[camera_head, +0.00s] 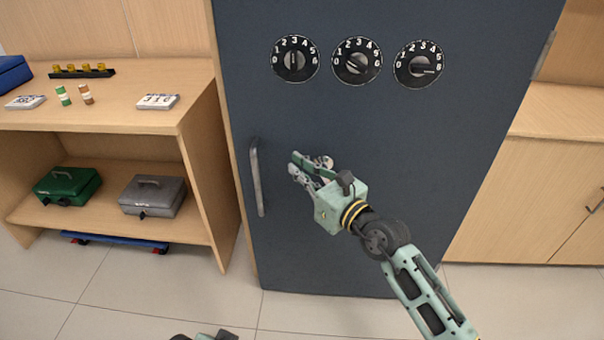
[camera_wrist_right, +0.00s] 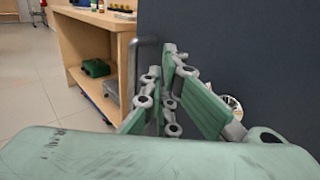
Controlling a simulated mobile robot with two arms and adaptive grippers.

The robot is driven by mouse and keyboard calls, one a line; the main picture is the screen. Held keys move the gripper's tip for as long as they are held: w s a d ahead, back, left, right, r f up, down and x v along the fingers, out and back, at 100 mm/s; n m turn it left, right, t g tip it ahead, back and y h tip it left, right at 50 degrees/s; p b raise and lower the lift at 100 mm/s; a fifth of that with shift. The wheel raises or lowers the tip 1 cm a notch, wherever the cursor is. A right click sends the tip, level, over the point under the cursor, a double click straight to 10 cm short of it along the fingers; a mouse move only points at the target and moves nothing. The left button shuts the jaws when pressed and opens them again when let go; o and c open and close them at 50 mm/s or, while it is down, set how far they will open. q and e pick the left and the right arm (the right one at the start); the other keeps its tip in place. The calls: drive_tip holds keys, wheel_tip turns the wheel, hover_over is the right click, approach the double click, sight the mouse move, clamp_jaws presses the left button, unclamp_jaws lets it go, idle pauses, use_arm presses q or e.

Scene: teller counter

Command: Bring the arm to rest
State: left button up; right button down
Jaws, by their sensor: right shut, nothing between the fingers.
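My right gripper (camera_head: 310,165) is shut and empty in front of the dark blue-grey safe door (camera_head: 345,235). Its fingers point left, toward the vertical grey handle (camera_head: 257,178), with a gap between them. In the right wrist view the fingers (camera_wrist_right: 168,75) rise ahead of the pale green palm, and the handle (camera_wrist_right: 138,68) stands behind them to the left. Of my left arm, only a small dark and green part shows at the bottom edge of the head view; its fingers do not show.
Three black dials (camera_head: 295,60) sit high on the door. At left, a wooden shelf unit (camera_head: 150,122) holds a green box (camera_head: 67,186) and a grey box (camera_head: 152,196) below. A wooden cabinet (camera_head: 530,200) stands at right.

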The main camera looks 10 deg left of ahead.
drive_tip(key=shift+s+d, duration=0.45)
